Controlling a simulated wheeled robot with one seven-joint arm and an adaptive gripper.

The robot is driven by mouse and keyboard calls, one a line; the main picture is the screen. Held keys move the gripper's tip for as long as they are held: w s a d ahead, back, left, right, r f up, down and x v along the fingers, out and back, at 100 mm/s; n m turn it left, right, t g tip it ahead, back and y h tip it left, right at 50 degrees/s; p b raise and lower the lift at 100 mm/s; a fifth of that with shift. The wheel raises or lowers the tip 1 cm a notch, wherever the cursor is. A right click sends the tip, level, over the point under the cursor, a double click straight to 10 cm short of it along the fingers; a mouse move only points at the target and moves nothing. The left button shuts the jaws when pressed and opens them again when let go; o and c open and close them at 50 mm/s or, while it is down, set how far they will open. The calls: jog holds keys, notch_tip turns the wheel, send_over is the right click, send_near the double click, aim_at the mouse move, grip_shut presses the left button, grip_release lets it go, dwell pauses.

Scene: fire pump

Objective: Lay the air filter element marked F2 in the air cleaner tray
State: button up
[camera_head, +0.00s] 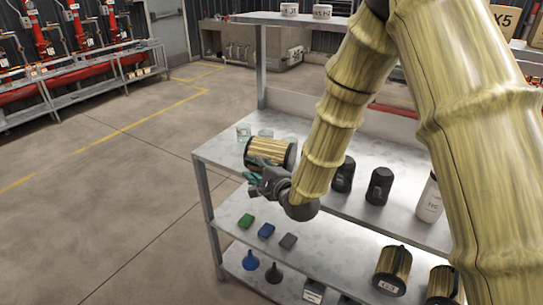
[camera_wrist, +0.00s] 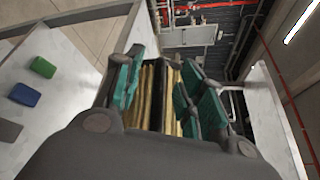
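My gripper (camera_head: 268,172) has its teal fingers shut around a pleated yellow filter element with black end caps (camera_head: 264,151), held above the left end of the metal bench. The wrist view shows the pleats (camera_wrist: 148,92) between the two finger pads (camera_wrist: 158,90). No mark can be read on the held element. Two similar elements lie lower down at the front right: one with a pale label too small to read (camera_head: 392,268), and one partly hidden by my arm (camera_head: 441,283). I cannot pick out the air cleaner tray in either view.
Green (camera_head: 245,221), blue (camera_head: 266,230) and grey blocks lie on the shelf below, with funnels (camera_head: 250,261) lower still. Open floor lies left.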

aim_at(250, 164)
jog(key=shift+p+x, duration=0.6)
jog(key=shift+x, duration=1.55)
